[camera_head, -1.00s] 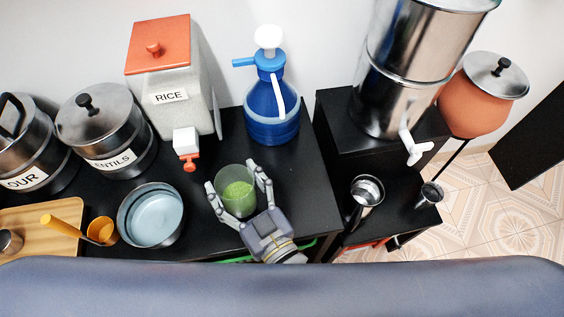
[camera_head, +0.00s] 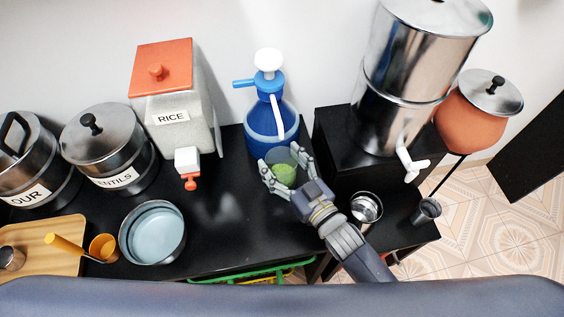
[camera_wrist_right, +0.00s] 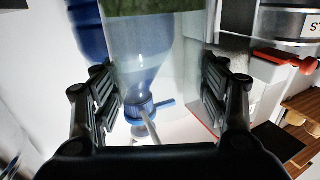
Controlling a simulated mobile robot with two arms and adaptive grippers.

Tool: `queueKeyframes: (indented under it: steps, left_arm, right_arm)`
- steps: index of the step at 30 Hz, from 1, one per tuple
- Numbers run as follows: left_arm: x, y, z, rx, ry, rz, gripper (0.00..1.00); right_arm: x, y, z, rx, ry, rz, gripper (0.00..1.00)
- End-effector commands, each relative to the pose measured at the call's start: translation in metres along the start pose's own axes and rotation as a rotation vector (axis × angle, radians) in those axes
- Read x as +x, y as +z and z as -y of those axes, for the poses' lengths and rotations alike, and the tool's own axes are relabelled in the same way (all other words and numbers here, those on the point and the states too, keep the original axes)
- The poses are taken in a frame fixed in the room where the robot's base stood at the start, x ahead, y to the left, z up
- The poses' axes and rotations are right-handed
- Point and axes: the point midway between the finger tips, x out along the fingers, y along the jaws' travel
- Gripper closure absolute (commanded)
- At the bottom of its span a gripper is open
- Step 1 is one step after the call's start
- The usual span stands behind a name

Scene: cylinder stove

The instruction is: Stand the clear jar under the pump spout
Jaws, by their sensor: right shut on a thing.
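The clear jar (camera_head: 285,174), with green stuff at its bottom, is held between the fingers of my right gripper (camera_head: 282,164), which is shut on it. In the right wrist view the clear jar (camera_wrist_right: 125,45) fills the space between the finger pads, with the green band at the top edge. My left gripper is not in view.
The white rice dispenser (camera_head: 177,105) stands left of the bottle. A steel water dispenser (camera_head: 400,85) stands on a black stand at the right. The black counter (camera_head: 225,215) left of the jar is clear.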

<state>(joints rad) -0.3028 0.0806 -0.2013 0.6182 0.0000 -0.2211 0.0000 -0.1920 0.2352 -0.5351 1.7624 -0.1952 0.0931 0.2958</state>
Motion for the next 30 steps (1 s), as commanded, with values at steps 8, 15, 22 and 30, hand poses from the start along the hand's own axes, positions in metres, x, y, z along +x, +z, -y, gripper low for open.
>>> queueKeyframes:
  steps: [8,15,22,30]
  left_arm:
    - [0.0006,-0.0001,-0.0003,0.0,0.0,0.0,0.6]
    - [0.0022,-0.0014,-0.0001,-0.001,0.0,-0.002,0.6]
    - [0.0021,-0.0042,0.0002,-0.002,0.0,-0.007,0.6]
    - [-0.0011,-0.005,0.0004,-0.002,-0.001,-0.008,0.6]
  right_arm:
    - [0.0007,0.0066,-0.0003,-0.001,0.0,-0.008,0.85]
    - [0.0004,0.0102,-0.0002,-0.001,0.0,-0.006,0.24]
    - [0.0004,0.0102,-0.0001,-0.001,0.0,-0.005,0.13]
    - [0.0002,0.0054,-0.0001,-0.002,0.0,-0.006,0.13]
